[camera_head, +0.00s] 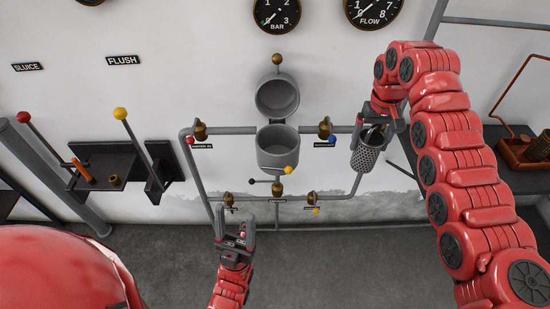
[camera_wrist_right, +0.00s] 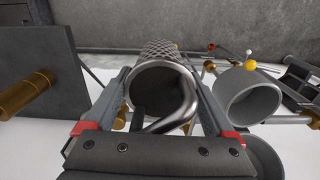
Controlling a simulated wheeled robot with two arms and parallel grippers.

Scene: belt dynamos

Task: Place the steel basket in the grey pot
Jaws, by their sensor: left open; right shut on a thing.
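The steel basket (camera_head: 367,159) is a perforated metal cylinder with a bent handle. My right gripper (camera_head: 376,128) is shut on it and holds it upright to the right of the grey pot. In the right wrist view the basket (camera_wrist_right: 167,82) sits between my fingers, its open mouth and curved handle facing the camera. The grey pot (camera_head: 277,152) is mounted on the wall pipes, with its hinged lid (camera_head: 276,97) raised above it. In the right wrist view the pot (camera_wrist_right: 250,99) is open, to the right of the basket. My left gripper (camera_head: 235,226) is open and empty, low in front of the wall.
Grey pipes (camera_head: 237,130) with brass valves flank the pot, and a yellow-knobbed lever (camera_head: 289,170) is just below it. A lever panel (camera_head: 120,165) is at left. A copper-coloured tray (camera_head: 525,152) is at far right. Between basket and pot is a blue-knobbed valve (camera_head: 325,130).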

